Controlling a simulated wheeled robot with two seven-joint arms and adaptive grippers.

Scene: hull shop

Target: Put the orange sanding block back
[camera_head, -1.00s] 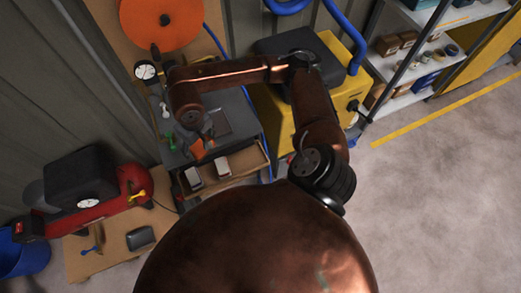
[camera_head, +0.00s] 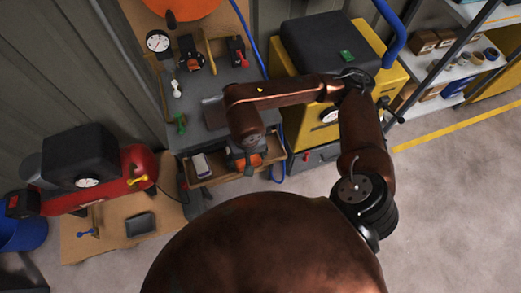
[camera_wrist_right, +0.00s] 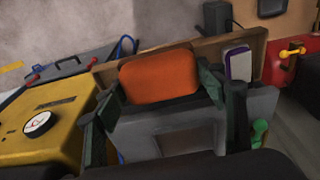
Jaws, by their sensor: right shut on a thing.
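The orange sanding block (camera_wrist_right: 160,76) is between the fingers of my right gripper (camera_wrist_right: 165,95) in the right wrist view. In the head view, that gripper (camera_head: 246,158) hangs at the front edge of the grey bench top, with a bit of the orange block (camera_head: 254,160) showing under it. A shallow wooden tray (camera_head: 208,181) runs along that edge; it also shows in the right wrist view (camera_wrist_right: 225,42). The block is over or inside the tray's right part; I cannot tell whether it touches the bottom. My left gripper is not in view.
A white and purple block (camera_head: 202,165) stands in the tray's left part. A green-handled tool (camera_head: 181,123) and a gauge (camera_head: 157,41) are at the bench's left side. A yellow machine (camera_head: 300,117) stands close on the right, a red compressor (camera_head: 135,165) on the left.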

